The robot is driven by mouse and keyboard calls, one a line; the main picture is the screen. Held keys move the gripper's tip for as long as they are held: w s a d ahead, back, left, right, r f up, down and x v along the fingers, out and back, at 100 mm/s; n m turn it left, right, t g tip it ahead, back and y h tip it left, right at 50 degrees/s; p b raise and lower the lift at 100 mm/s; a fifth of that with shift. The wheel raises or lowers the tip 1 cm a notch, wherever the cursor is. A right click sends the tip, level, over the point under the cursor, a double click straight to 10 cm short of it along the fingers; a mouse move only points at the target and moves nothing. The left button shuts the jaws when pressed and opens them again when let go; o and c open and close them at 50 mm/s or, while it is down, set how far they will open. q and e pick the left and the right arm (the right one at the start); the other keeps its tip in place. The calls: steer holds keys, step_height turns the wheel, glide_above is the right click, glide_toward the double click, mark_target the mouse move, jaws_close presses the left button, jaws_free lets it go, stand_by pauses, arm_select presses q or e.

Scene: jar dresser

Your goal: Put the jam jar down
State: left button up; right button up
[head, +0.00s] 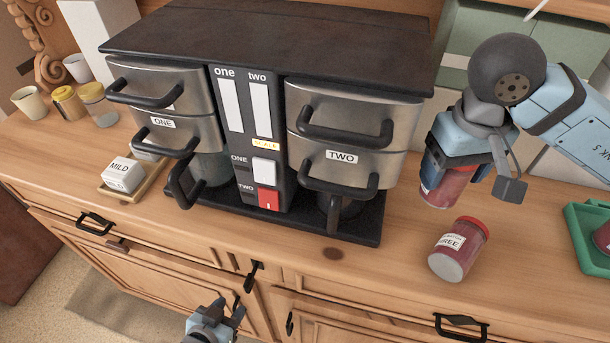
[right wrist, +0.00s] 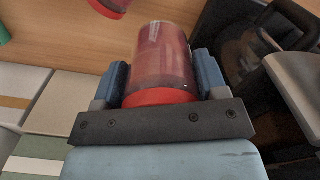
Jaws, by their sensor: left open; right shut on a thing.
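My right gripper (head: 462,160) is shut on a red jam jar (head: 453,188) with a clear body, to the right of the coffee machine. The jar appears upright. Whether its base touches the counter, I cannot tell. In the right wrist view, the jam jar (right wrist: 162,58) sits between both fingers (right wrist: 162,85), its red lid nearest the camera. My left gripper (head: 226,312) is open and empty, low in front of the drawers.
The black and steel machine (head: 265,40) fills the middle of the wooden counter (head: 400,235). A green tray (head: 580,230) with another red jar (head: 602,238) is at the right edge. A small tray with a MILD box (head: 124,174), cups and small jars are at left.

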mark_target(443, 192)
step_height(443, 192, down, 5)
steer(key=shift+s+d+r+p, duration=0.1)
steer(key=shift+p, duration=0.5)
step_height(443, 192, down, 5)
steer(key=shift+r+p, duration=0.1)
steer(key=shift+p, duration=0.35)
steer(key=shift+f, duration=0.2)
steer(key=shift+f+b, duration=0.25)
steer(key=shift+b, duration=0.15)
steer(key=o, duration=1.6)
steer(key=shift+r, duration=0.1)
